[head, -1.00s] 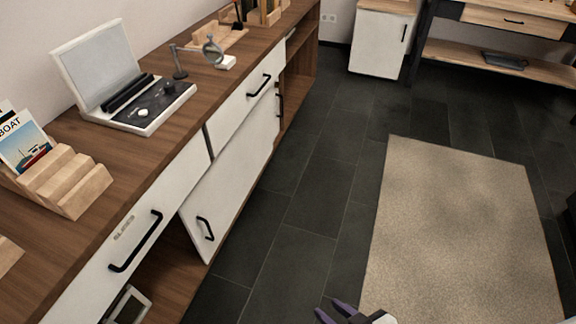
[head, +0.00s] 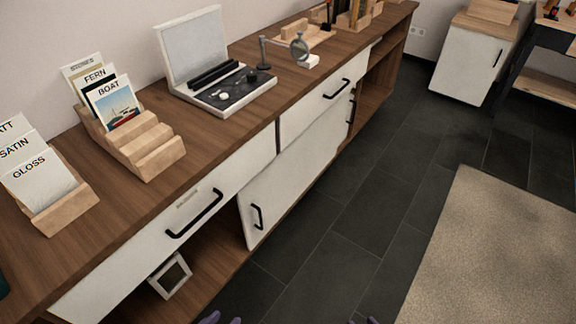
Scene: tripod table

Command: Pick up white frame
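The white frame (head: 155,284), a small square frame with a dark inside, stands tilted on the open lower shelf of the long wooden cabinet, below the left drawer. My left gripper (head: 222,320) shows only as purple tips at the bottom edge, to the right of the frame and apart from it. Whether its fingers are open is too cut off to tell. Another small purple tip (head: 371,321) shows at the bottom edge further right, seemingly my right gripper. Most of both grippers is hidden below the picture.
The cabinet's drawer (head: 165,232) with a black handle overhangs the shelf. A white sliding door (head: 290,190) bounds the opening on the right. Card holders (head: 150,150) and a grey case (head: 225,95) stand on top. Dark floor (head: 330,265) in front is clear, with a beige rug (head: 490,250) at right.

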